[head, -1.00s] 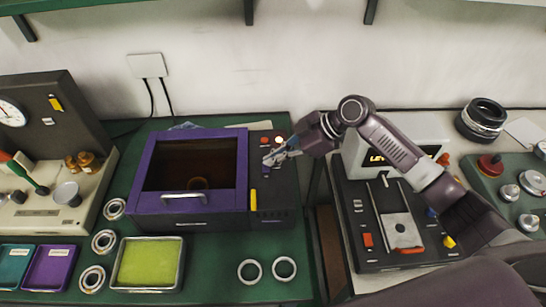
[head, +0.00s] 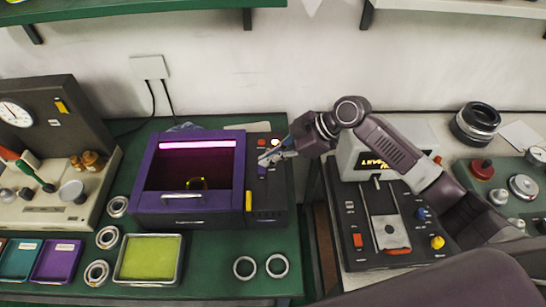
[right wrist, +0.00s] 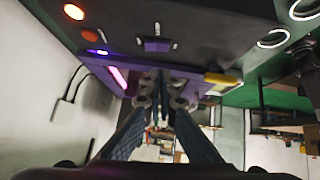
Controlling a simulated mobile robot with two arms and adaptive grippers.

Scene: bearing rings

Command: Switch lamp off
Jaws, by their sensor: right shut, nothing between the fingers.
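The lamp is a tube (head: 199,145) glowing bright pink under the top of a purple-framed box (head: 238,172); its glow also shows in the right wrist view (right wrist: 118,77). A dark control panel (head: 268,205) adjoins the box on the right, with red-orange round buttons (head: 261,142) at its top and a yellow bar (head: 249,201). My right gripper (head: 266,159) is shut and empty over the panel's upper part, just below the buttons. In the right wrist view, the fingertips (right wrist: 160,82) are close to the panel; contact cannot be told. My left gripper is not in view.
A tray with a yellow-green pad (head: 148,259) and several metal rings (head: 244,267) lie in front of the box. A dark device with colored knobs (head: 390,230) stands to the right, under my right arm. Shelves (head: 130,18) run above.

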